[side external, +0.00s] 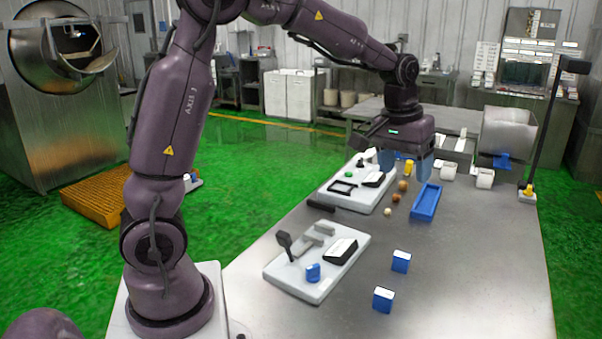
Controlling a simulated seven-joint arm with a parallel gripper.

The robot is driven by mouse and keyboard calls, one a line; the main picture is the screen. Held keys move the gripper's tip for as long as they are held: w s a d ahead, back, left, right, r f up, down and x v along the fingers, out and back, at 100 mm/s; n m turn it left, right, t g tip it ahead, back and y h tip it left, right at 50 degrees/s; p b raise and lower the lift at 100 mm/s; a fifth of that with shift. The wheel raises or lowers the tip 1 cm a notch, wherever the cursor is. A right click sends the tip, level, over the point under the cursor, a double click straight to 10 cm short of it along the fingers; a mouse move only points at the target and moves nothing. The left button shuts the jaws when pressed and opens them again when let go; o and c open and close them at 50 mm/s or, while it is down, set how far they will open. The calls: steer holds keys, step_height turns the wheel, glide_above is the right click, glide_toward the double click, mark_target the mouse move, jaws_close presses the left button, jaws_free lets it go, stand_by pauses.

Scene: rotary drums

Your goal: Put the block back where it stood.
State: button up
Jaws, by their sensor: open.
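Two blue blocks with white faces stand apart on the metal table, one (401,261) right of the near white board and one (383,299) closer to the camera. I cannot tell which block the task means. My gripper (405,171) hangs over the far part of the table, fingers pointing down and spread apart. It is open, and I see nothing held between the fingers. It is near a blue tray (427,202) and well away from both blocks. Small brown balls (396,197) lie below it.
A near white board (300,284) carries a black lever, grey bars and a blue knob (313,272). A far white board (347,201) has small parts on it. A metal drum (508,131) and a dark post (548,125) stand at the back right. The table's front right is clear.

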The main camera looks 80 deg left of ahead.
steer(key=s+d+r+m+t, duration=0.1)
steer(key=s+d+m, duration=0.1)
steer(key=s, duration=0.5)
steer(key=s+d+r+m+t, duration=0.1)
steer(key=s+d+r, duration=0.1)
steer(key=s, duration=0.5)
steer(key=s+d+r+m+t, duration=0.1)
steer(key=s+d+m, duration=0.1)
steer(key=s+d, duration=0.2)
steer(key=s, duration=0.3)
steer(key=shift+s+r+m, duration=0.25)
steer(key=shift+s+m, duration=0.05)
steer(key=shift+s, duration=0.1)
